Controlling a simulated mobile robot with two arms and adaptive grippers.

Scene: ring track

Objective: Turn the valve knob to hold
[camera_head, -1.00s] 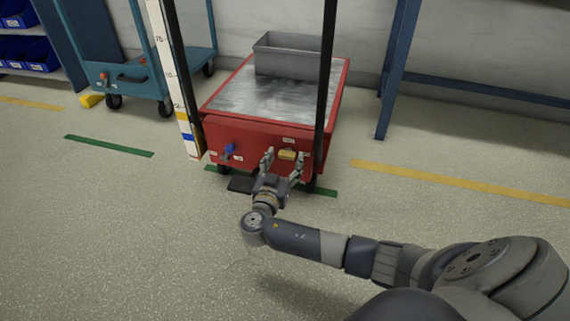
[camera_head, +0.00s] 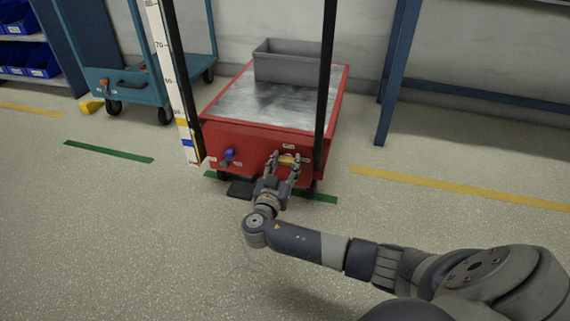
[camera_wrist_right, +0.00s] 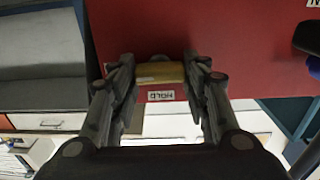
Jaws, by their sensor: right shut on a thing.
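The yellow valve knob (camera_head: 286,159) is on the red front of a cart (camera_head: 256,140). Its bar lies roughly level. My right gripper (camera_head: 285,162) is shut on it, with a finger at either end. In the right wrist view, the yellow knob (camera_wrist_right: 160,72) sits between the two fingers (camera_wrist_right: 158,78). A white label reading HOLD (camera_wrist_right: 160,96) appears upside down just below it there. In the head view that small label (camera_head: 289,146) is above the knob. My left gripper is not in view.
A blue-handled control (camera_head: 229,154) is left of the knob on the same cart. A grey bin (camera_head: 288,65) stands on the cart's top. Dark posts and a marked scale (camera_head: 172,75) rise beside it. A teal cart (camera_head: 135,85) is further left. Floor in front is clear.

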